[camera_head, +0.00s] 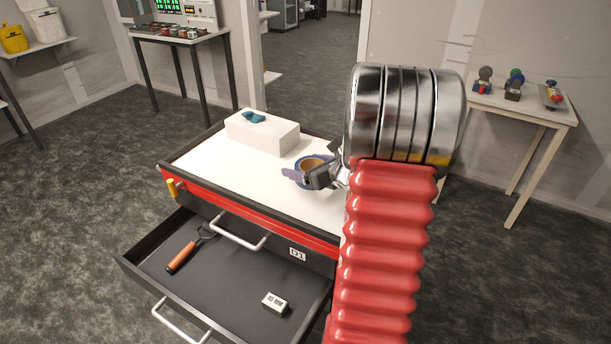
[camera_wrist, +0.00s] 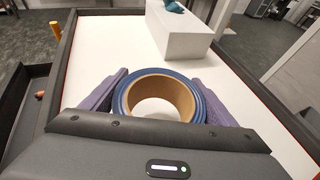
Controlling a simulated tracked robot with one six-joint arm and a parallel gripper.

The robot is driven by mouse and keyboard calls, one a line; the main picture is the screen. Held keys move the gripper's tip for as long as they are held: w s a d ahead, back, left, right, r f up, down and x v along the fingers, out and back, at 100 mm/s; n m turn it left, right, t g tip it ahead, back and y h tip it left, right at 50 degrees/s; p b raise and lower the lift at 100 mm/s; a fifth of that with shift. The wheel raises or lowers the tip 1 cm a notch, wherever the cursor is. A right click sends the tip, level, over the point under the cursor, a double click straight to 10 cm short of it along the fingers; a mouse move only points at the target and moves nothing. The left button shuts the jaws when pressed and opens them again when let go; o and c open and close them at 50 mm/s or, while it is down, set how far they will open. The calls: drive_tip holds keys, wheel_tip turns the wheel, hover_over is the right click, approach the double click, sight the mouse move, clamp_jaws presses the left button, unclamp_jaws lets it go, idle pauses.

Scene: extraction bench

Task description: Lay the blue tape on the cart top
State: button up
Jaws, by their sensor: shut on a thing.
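The blue tape (camera_wrist: 199,103) is a roll with a brown cardboard core. In the wrist view it sits between the two purple fingers of my gripper (camera_wrist: 160,104), which are shut on it from both sides. The head view shows the tape (camera_head: 308,163) and my gripper (camera_head: 303,176) over the white cart top (camera_head: 220,168). The roll's ring faces up. I cannot tell whether its underside touches the surface. The near part of the roll is hidden by my gripper in the wrist view.
A white box (camera_head: 262,134) with a teal item (camera_head: 254,117) on it stands at the back of the cart top. The drawer (camera_head: 230,283) is open, holding an orange-handled tool (camera_head: 184,254) and a small white block (camera_head: 275,303). White surface is free left of the tape.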

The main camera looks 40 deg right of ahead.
drive_tip(key=shift+f, duration=1.8)
drive_tip(key=o, duration=1.1)
drive_tip(key=shift+f, duration=0.1)
drive_tip(key=shift+o, duration=0.2)
drive_tip(key=v, duration=1.2)
